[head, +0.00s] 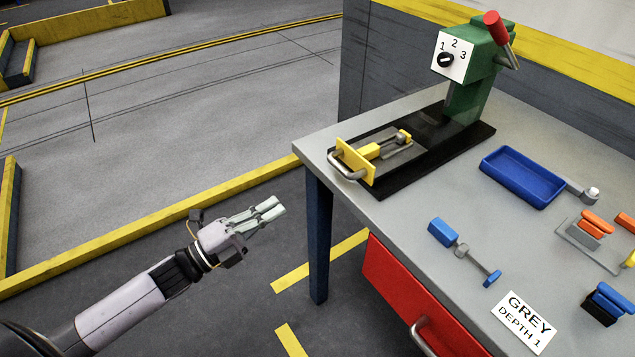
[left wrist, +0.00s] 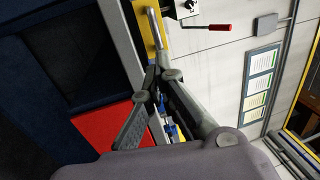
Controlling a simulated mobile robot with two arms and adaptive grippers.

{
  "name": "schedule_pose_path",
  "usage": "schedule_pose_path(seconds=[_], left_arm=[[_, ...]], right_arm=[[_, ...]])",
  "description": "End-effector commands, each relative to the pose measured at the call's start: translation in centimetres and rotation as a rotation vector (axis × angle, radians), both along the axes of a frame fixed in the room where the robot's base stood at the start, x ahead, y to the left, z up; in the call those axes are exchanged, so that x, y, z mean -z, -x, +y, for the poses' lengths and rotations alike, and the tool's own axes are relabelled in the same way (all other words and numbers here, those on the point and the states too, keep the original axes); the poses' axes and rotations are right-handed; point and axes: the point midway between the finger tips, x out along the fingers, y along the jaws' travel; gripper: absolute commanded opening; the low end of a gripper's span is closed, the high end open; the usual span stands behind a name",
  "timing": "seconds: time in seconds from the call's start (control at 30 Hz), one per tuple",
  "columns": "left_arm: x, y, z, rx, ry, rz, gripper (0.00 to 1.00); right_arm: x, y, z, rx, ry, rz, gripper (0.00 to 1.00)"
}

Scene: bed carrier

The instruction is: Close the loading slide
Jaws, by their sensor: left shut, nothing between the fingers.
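The loading slide (head: 356,163) has a yellow front plate with a metal bar handle (head: 346,168). It stands out at the near end of a black base, away from the green press (head: 469,85), with a grey bed and yellow clamp part (head: 370,151) behind the plate. My left gripper (head: 277,208) is shut and empty, left of the table and apart from the handle. In the left wrist view, the handle (left wrist: 154,28) and yellow plate (left wrist: 162,42) show just beyond the fingertips. My right gripper is not in view.
A red drawer (head: 405,300) is below. Floor left of the table is open, with a yellow kerb (head: 150,229) across it.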

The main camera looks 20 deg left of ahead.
Motion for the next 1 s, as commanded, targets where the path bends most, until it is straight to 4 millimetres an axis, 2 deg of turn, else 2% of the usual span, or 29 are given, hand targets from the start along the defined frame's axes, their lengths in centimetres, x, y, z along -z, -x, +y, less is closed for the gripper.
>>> schedule_pose_path(seconds=[0.23,0.6,0.8,1.0], left_arm=[[-1.1,-3.2,-2.3,-0.002,0.004,-0.002,0.00],[-2.5,-8.7,-6.6,-0.003,0.004,0.001,0.00],[-2.6,-10.2,-7.8,-0.004,0.004,0.004,0.00],[-2.6,-10.5,-8.1,-0.004,0.003,0.006,0.00]], right_arm=[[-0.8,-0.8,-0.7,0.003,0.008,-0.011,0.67],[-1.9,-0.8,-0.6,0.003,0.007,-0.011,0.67],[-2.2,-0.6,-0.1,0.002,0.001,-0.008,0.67],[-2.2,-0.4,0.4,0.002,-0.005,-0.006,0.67]])
